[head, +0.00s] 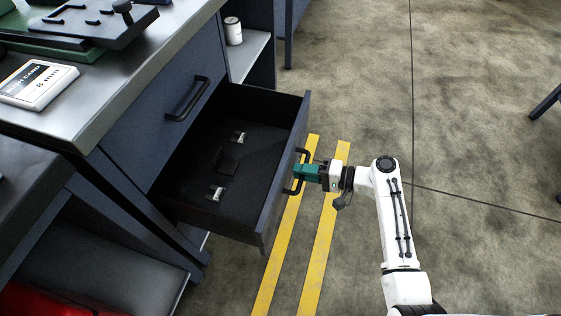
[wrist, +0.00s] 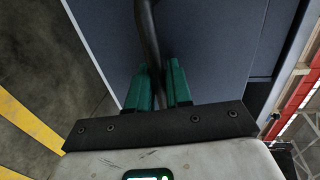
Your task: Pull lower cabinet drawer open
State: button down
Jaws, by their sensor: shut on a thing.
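The lower cabinet drawer (head: 281,183) is pulled well out from the cabinet, and its dark inside shows in the head view. A few small metallic pieces lie in it. Its black handle (head: 289,190) is on the front panel. My gripper (head: 297,172) has green fingers shut on the handle. In the wrist view the handle bar (wrist: 149,40) passes between the two green fingers (wrist: 160,82), with the drawer front (wrist: 215,45) behind it. Part of the handle is hidden by the fingers.
The closed upper drawer (head: 160,120) with its own handle is above. The worktop (head: 95,95) carries a white box (head: 38,84) and dark fixtures. A can (head: 233,31) stands on a side shelf. The concrete floor (head: 470,120) with yellow stripes (head: 318,255) is clear to the right.

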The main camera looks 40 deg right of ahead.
jog(key=shift+f+v, duration=0.25)
jog(key=shift+v, duration=0.85)
jog(key=shift+f+v, duration=0.25)
jog(key=shift+v, duration=0.8)
jog(key=shift+s, duration=0.1)
jog(key=c, duration=1.2)
grip_release()
jog(key=shift+r+p, duration=0.1)
jog(key=shift+p, duration=0.2)
jog(key=p+v, duration=0.1)
jog(key=v, duration=0.9)
jog(key=shift+s+d, duration=0.25)
jog(key=shift+s, duration=0.05)
